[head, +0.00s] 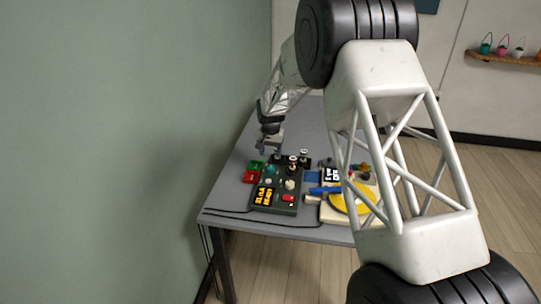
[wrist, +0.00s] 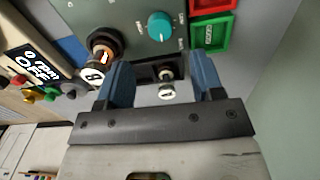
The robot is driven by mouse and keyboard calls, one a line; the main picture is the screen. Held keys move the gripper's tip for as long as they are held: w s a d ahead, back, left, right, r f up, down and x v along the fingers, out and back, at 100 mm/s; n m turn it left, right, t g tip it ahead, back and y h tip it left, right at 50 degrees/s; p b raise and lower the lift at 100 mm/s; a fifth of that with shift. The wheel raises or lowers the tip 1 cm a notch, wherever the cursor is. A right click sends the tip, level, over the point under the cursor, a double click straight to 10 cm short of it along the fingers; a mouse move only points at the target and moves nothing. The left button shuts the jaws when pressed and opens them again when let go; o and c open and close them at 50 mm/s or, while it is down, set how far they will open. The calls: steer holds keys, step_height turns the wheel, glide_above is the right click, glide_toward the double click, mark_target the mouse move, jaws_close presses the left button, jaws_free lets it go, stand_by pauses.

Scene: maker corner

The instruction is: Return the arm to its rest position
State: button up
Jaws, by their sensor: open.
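My gripper (head: 267,146) is at the back left of the grey table (head: 233,182) in the head view, above and behind a dark control box (head: 278,204). In the wrist view my gripper (wrist: 162,90) is open, its two blue fingers apart with nothing gripped. My white lattice arm link covers the right part of the table in the head view.
The box has a teal knob (wrist: 160,25) and a lit orange display (head: 264,196). Red and green trays (wrist: 212,32) lie beside it. A board with a yellow disc (head: 345,196) stands to the right, partly hidden. A green wall (head: 130,150) rises close on the left.

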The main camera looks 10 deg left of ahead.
stand_by(0.3)
steer(key=s+d+r+t, duration=0.1)
steer(key=s+d+r, duration=2.2)
steer(key=s+d, duration=0.4)
steer(key=s, duration=0.7)
steer(key=s+d+t, duration=0.1)
steer(key=s+d, duration=0.4)
steer(key=s, duration=0.6)
steer(key=s+d+r, duration=0.1)
steer(key=s+d, duration=0.3)
steer(key=s, duration=0.7)
steer(key=shift+s+d+t, duration=0.2)
steer(key=shift+s+t, duration=0.1)
steer(key=shift+s, duration=0.05)
steer(key=shift+w+r, duration=0.1)
